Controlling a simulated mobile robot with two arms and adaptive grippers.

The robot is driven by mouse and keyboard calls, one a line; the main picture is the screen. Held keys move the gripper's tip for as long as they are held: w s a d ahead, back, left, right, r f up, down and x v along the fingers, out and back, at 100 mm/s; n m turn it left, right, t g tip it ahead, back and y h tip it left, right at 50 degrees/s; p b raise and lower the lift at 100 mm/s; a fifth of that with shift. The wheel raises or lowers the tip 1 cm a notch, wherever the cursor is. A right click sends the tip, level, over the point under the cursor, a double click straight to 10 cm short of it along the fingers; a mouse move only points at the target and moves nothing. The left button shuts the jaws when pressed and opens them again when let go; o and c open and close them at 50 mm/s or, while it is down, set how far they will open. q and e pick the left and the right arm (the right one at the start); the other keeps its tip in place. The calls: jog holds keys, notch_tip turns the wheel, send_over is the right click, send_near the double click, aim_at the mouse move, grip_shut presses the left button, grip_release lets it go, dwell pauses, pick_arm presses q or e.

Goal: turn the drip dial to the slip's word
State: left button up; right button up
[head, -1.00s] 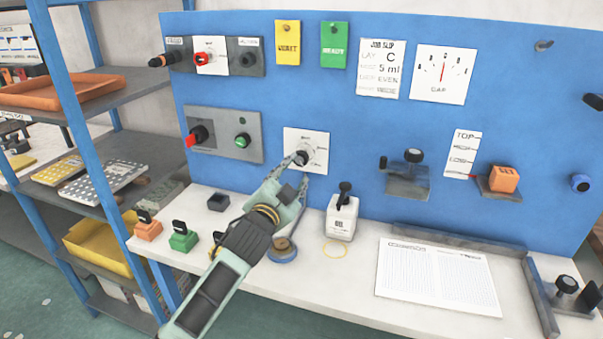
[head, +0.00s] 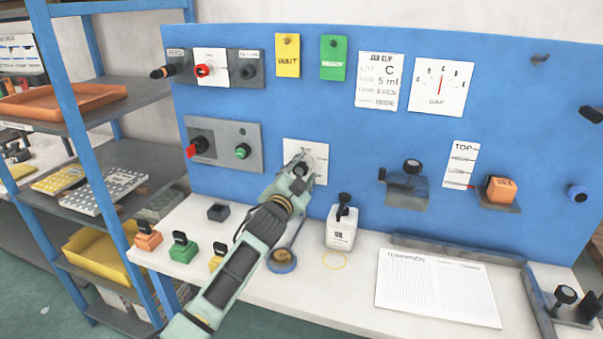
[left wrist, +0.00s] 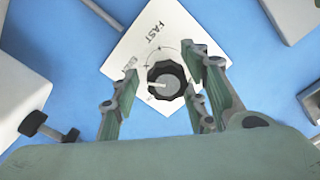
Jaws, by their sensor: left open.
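The drip dial is a black ribbed knob (left wrist: 166,80) with a white pointer line, on a white square plate (left wrist: 127,62). In the left wrist view its pointer aims left. FAST is readable on the plate; the smaller words are not. In the head view the plate (head: 320,151) shows behind my left gripper (head: 302,168), which hides most of the knob. The left gripper (left wrist: 160,98) is open, its fingers to either side of the knob; contact cannot be told. The job slip (head: 378,80) reads C, 5 ml and EVEN; its bottom word is too blurred. My right gripper is not in view.
An oil bottle (head: 342,224) stands on the bench below right. Green (head: 184,248) and orange (head: 148,236) blocks stand at the left. A printed sheet (head: 436,286) lies at right.

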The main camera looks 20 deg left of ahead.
pick_arm(q)
jog(key=shift+f, duration=0.1)
jog(key=c, duration=1)
jog(key=shift+n, duration=0.6)
jog(key=o, duration=0.8)
jog(key=shift+f, duration=0.1)
jog(key=shift+c, duration=0.2)
jog(key=shift+o, duration=1.2)
jog(key=shift+d, duration=0.2)
jog(key=shift+a, duration=0.15)
jog(key=shift+s, duration=0.2)
jog(key=s, duration=1.1)
jog(key=shift+s+a, duration=0.15)
jog(key=shift+s, duration=0.2)
